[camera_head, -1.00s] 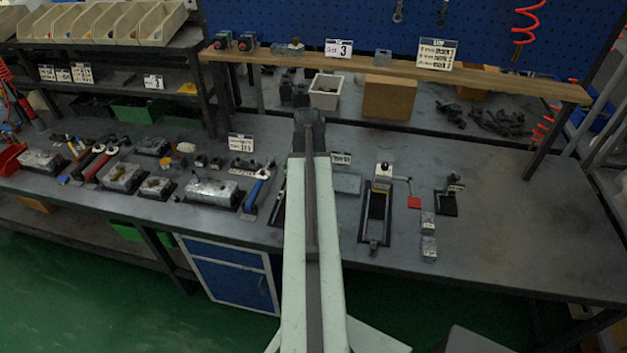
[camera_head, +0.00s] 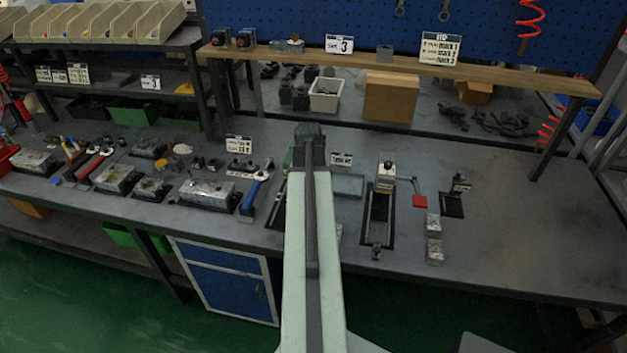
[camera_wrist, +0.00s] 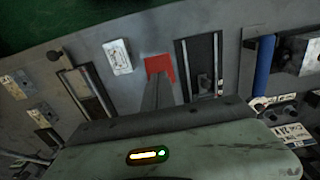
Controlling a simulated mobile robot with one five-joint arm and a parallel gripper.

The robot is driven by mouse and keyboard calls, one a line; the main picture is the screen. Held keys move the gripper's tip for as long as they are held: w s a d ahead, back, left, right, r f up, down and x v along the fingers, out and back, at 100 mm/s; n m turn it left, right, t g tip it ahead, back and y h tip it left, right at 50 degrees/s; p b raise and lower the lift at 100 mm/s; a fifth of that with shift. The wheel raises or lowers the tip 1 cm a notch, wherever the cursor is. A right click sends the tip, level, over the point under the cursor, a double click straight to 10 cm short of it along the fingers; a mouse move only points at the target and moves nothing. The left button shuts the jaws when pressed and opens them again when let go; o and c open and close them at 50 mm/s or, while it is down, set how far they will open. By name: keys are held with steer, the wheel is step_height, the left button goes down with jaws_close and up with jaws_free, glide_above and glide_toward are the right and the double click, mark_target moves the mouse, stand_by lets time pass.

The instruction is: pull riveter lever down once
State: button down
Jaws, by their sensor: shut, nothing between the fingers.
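My gripper (camera_wrist: 157,85) shows in the wrist view, its fingers shut and empty. The fingertips overlap the lower part of a red square plate (camera_wrist: 158,65); whether they touch it I cannot tell. A dark framed fixture (camera_wrist: 181,52) stands right beside the plate. In the head view my arm hides my gripper and that spot. Another framed fixture (camera_head: 367,226) with a pale block on top stands right of my arm, with a red lever paddle (camera_head: 420,201) at its right. No view clearly tells which device is the riveter.
A pale block (camera_wrist: 116,57) lies left of the red plate. A blue-handled tool (camera_head: 252,197) and several metal fixtures crowd the bench on the left. Two small blocks (camera_head: 434,250) stand on the right. The bench's right end (camera_head: 520,245) is clear.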

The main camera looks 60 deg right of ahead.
steer(key=shift+f+b, duration=2.3)
steer(key=shift+f, duration=0.3)
step_height(320, 180, up, 18)
steer(key=p, duration=1.7)
steer(key=shift+f+p, duration=0.2)
steer(key=shift+p, duration=0.1)
